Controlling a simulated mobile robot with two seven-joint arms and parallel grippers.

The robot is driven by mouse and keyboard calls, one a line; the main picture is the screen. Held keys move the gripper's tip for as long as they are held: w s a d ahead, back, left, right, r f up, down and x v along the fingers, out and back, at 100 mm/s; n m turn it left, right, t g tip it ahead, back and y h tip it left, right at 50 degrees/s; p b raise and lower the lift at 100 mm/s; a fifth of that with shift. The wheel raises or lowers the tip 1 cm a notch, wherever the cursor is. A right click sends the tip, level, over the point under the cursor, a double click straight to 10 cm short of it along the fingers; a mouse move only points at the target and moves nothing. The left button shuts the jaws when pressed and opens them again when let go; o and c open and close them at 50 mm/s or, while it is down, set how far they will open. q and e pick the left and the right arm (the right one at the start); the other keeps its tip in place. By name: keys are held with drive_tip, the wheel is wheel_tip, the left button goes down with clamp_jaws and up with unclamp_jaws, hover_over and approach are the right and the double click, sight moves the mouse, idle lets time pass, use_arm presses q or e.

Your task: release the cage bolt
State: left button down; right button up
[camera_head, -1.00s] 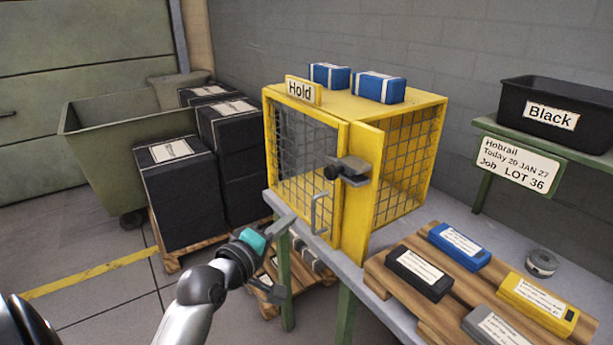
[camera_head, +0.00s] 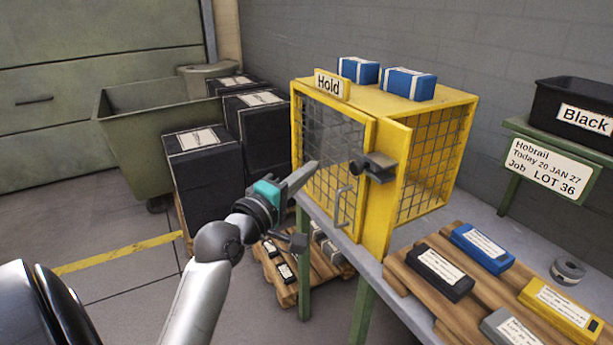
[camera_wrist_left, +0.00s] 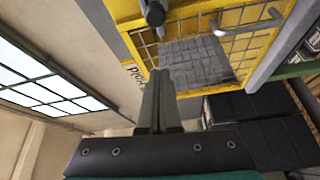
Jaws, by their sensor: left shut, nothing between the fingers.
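The yellow cage (camera_head: 384,235) stands on the grey table, with a mesh door (camera_head: 330,150) on its front that looks shut. The dark cage bolt (camera_head: 373,167) with its round knob sits at the door's right edge. A grey handle (camera_head: 342,207) hangs below it. My left gripper (camera_head: 312,168) is in front of the door, left of the bolt and apart from it. In the left wrist view its fingers (camera_wrist_left: 158,85) are together and empty, and the bolt (camera_wrist_left: 154,14) shows at the top. My right gripper is not in view.
A "Hold" sign (camera_head: 329,85) and two blue boxes (camera_head: 408,83) are on the cage top. A wooden pallet (camera_head: 460,310) with several labelled packs lies right of the cage. Black stacked boxes (camera_head: 200,180) and a green bin (camera_head: 140,140) stand left.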

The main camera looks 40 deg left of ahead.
sight(358, 162)
use_arm(q)
drive_tip(key=w+d+b, duration=0.1)
drive_tip(key=w+d, duration=0.2)
drive_tip(key=w, duration=0.3)
drive_tip(key=shift+w+f, duration=0.15)
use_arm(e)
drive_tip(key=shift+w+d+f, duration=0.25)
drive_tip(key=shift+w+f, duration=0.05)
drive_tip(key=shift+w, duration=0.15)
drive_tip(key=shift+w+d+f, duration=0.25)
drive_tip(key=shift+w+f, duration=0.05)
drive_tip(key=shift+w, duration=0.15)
use_arm(q)
drive_tip(key=shift+d, duration=0.1)
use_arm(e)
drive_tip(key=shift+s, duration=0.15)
